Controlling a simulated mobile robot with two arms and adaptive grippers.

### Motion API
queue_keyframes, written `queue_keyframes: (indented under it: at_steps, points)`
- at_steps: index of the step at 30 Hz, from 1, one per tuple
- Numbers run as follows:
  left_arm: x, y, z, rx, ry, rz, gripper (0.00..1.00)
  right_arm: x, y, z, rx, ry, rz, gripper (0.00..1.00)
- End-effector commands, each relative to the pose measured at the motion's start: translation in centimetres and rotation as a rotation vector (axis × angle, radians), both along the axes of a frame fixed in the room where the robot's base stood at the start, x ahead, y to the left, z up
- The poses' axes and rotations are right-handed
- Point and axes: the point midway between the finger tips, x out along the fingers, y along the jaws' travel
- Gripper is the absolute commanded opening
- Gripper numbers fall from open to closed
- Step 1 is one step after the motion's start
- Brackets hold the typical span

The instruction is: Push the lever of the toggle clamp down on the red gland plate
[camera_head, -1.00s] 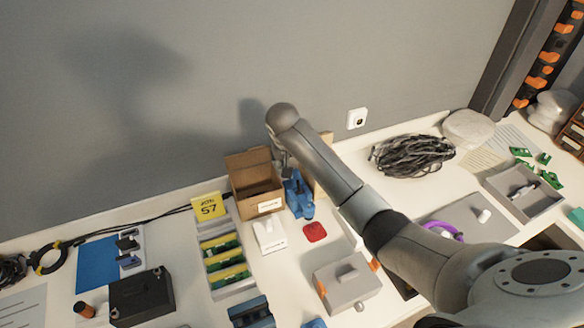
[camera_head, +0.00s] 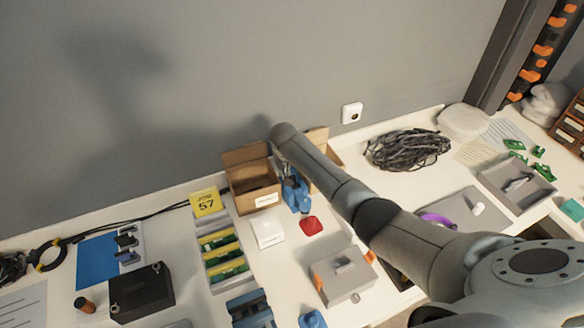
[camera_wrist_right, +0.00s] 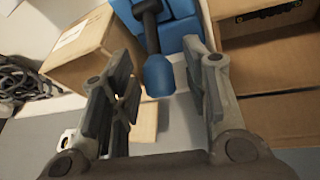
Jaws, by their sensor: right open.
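The blue toggle clamp (camera_head: 297,196) stands beside an open cardboard box, partly hidden by my right arm in the head view. The red plate (camera_head: 311,226) lies flat just in front of it. In the right wrist view, the clamp's blue body (camera_wrist_right: 180,38) carries a black lever with a blue grip (camera_wrist_right: 158,76). My right gripper (camera_wrist_right: 154,80) is open, with a finger on either side of that grip; I cannot tell whether either touches it. My right gripper's fingers are mostly hidden in the head view. My left gripper is not in view.
An open cardboard box (camera_head: 254,192) stands left of the clamp, another (camera_head: 320,142) behind my arm. A grey box (camera_head: 343,276), a white block (camera_head: 268,232) and a yellow sign (camera_head: 205,203) stand nearby. A cable bundle (camera_head: 408,150) lies to the right.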

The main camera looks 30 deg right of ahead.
Motion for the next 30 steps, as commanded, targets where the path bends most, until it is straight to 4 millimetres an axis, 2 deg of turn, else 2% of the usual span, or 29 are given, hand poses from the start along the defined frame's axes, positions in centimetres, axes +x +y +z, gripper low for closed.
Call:
queue_keyframes:
  at_steps: [3,13,23,30]
  points:
    - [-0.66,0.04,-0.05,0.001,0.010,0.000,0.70,0.01,0.01,0.03,0.000,0.000,0.000,0.43]
    - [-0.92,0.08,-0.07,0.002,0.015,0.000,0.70,0.00,0.00,0.05,0.000,0.000,0.000,0.00]
    - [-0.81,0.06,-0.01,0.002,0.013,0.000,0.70,0.02,0.00,0.08,0.000,-0.006,-0.001,0.00]
    - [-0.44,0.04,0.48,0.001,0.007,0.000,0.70,0.17,-0.03,0.31,-0.005,-0.079,0.000,0.00]
